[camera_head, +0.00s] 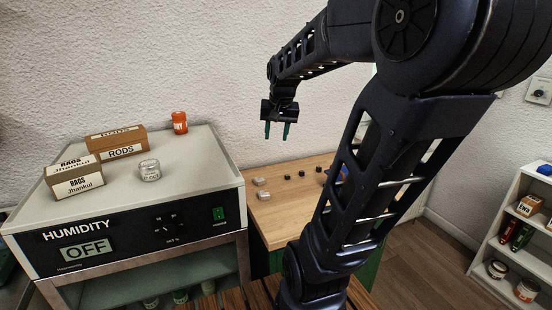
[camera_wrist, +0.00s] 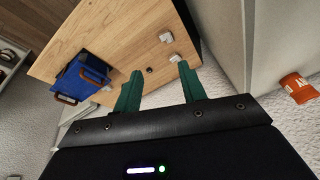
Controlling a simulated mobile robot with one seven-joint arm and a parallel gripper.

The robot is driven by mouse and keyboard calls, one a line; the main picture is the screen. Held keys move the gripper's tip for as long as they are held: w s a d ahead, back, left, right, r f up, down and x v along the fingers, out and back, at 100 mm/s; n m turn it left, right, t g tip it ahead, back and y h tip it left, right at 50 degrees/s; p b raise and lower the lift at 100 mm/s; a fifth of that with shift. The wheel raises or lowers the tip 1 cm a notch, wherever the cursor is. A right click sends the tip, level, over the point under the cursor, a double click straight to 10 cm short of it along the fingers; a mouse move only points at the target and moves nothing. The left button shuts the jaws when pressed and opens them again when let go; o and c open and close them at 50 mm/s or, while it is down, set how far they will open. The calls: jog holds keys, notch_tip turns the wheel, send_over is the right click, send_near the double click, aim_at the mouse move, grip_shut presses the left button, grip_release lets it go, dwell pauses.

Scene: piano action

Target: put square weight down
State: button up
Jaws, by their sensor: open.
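My gripper (camera_head: 278,131) hangs high over the back of the wooden table, with its two green fingers apart and pointing down. In the wrist view my gripper (camera_wrist: 160,71) is open with nothing between its fingers. Two small silvery pieces lie apart on the tabletop: one (camera_head: 260,181) farther back and one (camera_head: 263,194) nearer the front. They look squarish in the wrist view, one (camera_wrist: 166,37) and another (camera_wrist: 175,57). I cannot tell which is the square weight.
The wooden table (camera_head: 285,220) has bare room at its front. A blue box with orange handles (camera_wrist: 82,76) sits on it, mostly hidden by my arm in the head view. The humidity cabinet (camera_head: 120,205) at left bears boxes, a jar (camera_head: 150,170) and an orange bottle (camera_head: 179,122).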

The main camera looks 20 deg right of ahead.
jog(key=s+a+f+n, duration=0.1)
jog(key=s+a+n, duration=0.1)
jog(key=s, duration=0.3)
jog(key=s+a+f+n+t, duration=0.1)
jog(key=s+a+f+n, duration=0.1)
jog(key=s, duration=0.4)
jog(key=shift+s+a, duration=0.15)
jog(key=shift+a, duration=0.35)
